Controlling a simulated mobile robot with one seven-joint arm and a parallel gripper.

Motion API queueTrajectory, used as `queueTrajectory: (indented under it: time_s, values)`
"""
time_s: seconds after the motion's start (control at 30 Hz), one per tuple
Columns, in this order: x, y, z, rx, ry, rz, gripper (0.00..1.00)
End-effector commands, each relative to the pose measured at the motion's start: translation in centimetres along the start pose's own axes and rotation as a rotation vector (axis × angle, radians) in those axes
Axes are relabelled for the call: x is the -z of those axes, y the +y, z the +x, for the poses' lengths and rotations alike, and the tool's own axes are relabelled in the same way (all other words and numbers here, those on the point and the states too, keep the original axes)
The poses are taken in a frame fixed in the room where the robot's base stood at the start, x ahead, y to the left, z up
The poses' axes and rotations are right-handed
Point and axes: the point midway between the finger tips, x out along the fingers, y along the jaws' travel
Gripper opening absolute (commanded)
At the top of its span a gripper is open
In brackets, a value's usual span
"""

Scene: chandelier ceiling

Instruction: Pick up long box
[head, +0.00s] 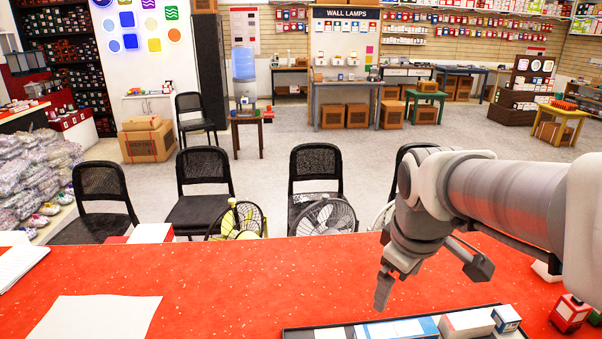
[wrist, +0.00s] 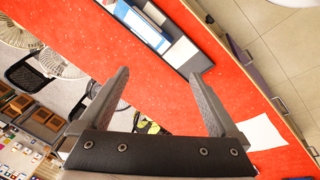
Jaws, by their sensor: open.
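A long blue and white box (head: 402,328) lies in a dark tray (head: 292,331) on the red counter, at the bottom of the head view. It also shows in the wrist view (wrist: 138,22), along one side of the tray. It looks the longest box there; the tray's near part is cut off in the head view. My gripper (head: 431,277) is above the counter, beyond the tray, apart from the box. Its two fingers are spread with nothing between them, as the wrist view (wrist: 159,77) also shows.
A white box (head: 467,322) and a small blue and white box (head: 507,318) share the tray. A red and white box (head: 570,313) stands right of it. White paper (head: 98,317) lies at left. The red counter (head: 240,280) between is clear; chairs and fans stand behind it.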

Motion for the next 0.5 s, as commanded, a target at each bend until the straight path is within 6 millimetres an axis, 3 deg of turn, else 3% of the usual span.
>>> queueTrajectory:
  time_s: [0.2,0.5]
  values:
    - [1.3,4.1,4.3,0.088,-0.082,-0.337,0.97]
    - [1.5,8.2,11.1,0.240,-0.087,-0.762,0.97]
